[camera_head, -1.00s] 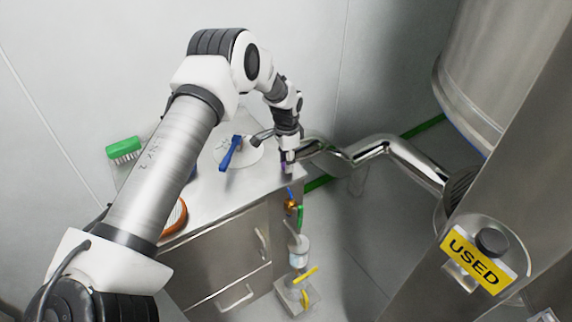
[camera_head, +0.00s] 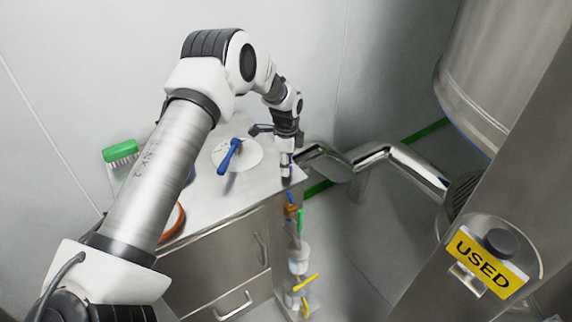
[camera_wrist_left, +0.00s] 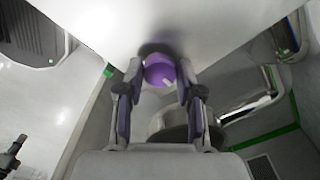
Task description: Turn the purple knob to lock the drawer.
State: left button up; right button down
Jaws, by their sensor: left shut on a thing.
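The purple knob (camera_wrist_left: 160,72) shows in the left wrist view, a round purple piece with a small light mark. My left gripper (camera_wrist_left: 158,88) has one finger on each side of it and is shut on it. In the head view my left gripper (camera_head: 287,172) points down at the right end of the steel cabinet top (camera_head: 215,205), and the knob cannot be made out there. The cabinet front has a drawer (camera_head: 205,308) with a bar handle (camera_head: 233,305) below a panel with an upright handle (camera_head: 262,248). Which drawer the knob serves cannot be told. My right gripper is out of view.
A blue-handled tool (camera_head: 229,156) lies on a white disc (camera_head: 248,157) left of my gripper. A green brush (camera_head: 121,151) lies farther left. Bottles and valves (camera_head: 299,258) hang or stand by the cabinet's right side. A shiny pipe (camera_head: 395,160) runs right, behind a post with a yellow USED sign (camera_head: 487,265).

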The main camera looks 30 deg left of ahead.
pick_arm(q)
jog(key=shift+s+d+f, duration=0.1)
jog(key=shift+s+f, duration=0.05)
jog(key=o, duration=0.9)
jog(key=shift+o, duration=1.3)
notch_tip(320, 180, up, 12)
jog(key=shift+w, duration=0.2)
